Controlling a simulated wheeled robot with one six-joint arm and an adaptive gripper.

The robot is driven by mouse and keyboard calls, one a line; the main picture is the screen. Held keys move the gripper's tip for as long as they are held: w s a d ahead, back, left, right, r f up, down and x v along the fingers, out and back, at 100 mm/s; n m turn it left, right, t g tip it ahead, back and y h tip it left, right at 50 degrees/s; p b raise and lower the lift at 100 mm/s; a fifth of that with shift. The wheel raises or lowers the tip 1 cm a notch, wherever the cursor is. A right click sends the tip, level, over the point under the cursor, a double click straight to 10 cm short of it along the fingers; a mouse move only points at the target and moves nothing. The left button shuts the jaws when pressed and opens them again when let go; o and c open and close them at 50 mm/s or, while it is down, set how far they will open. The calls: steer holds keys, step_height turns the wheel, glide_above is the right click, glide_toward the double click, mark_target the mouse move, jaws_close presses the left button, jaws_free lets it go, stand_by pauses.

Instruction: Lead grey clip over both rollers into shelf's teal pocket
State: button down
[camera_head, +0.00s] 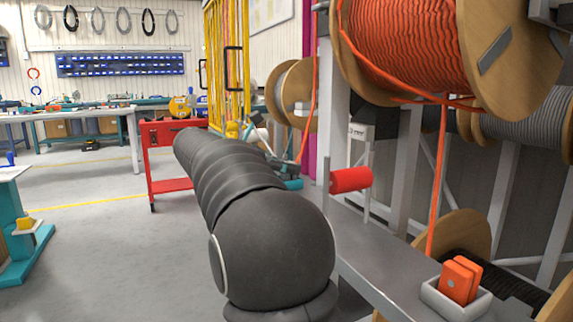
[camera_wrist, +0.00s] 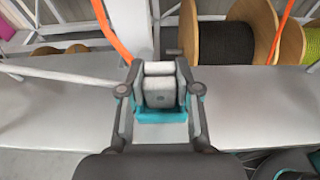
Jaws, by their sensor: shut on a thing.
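The grey clip (camera_wrist: 158,92) is between the fingers of my gripper (camera_wrist: 160,86), which is shut on it in the wrist view. The teal pocket (camera_wrist: 163,115) on the grey shelf (camera_wrist: 255,105) shows around the clip's near and right sides. The clip appears in or just above it; I cannot tell whether it rests on the bottom. An orange cable (camera_wrist: 114,35) runs from the top edge down to the clip. In the head view my arm hides the clip; the teal pocket shows partly (camera_head: 293,184). A red roller (camera_head: 350,180) stands right of it; I cannot make out a second roller.
An orange clip (camera_head: 461,279) sits in a white pocket (camera_head: 434,296) nearer on the shelf, with its cable rising from it. A large orange cable reel (camera_head: 515,60) hangs above. Grey posts (camera_head: 333,110) stand behind the shelf. A red cart (camera_head: 168,184) is beyond my arm.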

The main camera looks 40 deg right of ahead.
steer(key=c, duration=0.7)
jaws_free()
steer(key=v, duration=1.2)
steer(key=shift+w, duration=0.1)
